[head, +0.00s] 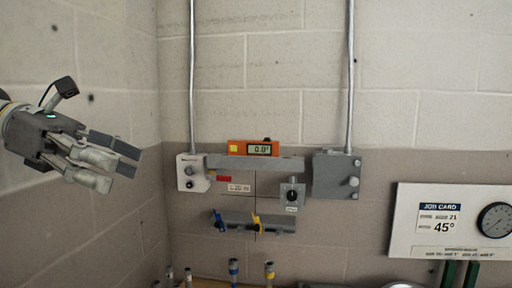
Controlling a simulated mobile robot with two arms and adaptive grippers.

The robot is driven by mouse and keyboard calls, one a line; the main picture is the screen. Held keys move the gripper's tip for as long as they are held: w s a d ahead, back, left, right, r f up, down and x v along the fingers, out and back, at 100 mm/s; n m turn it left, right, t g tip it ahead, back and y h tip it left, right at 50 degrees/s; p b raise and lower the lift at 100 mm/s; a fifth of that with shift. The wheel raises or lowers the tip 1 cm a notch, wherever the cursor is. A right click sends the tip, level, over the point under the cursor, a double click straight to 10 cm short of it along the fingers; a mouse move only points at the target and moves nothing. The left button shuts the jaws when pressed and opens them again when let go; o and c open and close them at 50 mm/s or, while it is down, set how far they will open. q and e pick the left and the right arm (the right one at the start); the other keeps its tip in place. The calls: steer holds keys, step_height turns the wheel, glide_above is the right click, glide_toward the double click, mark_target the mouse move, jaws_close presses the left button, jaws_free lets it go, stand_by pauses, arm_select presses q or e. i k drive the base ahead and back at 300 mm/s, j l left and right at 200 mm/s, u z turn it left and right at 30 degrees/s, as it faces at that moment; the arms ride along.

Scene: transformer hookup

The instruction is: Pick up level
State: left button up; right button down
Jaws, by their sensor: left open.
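The level (238,148) is a small orange box with a display reading about 0.0° and a yellow patch on its left. It sits upright on a horizontal grey bar (225,162) on the back wall. My left gripper (125,160) is open and empty at the left of the head view, in the air. It is well apart from the level, with its fingers pointing right. My right gripper is not in view.
A light box (192,173) and a grey box (336,175) flank the bar, with conduits above. A lower rack (240,224) holds blue and yellow items. Several posts stand at the bottom.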

mark_target(261, 149)
steer(key=i+l, duration=0.15)
steer(key=i, duration=0.4)
steer(key=i+l, duration=0.15)
steer(key=i, duration=0.4)
steer(key=i+l, duration=0.2)
steer(key=i, duration=0.35)
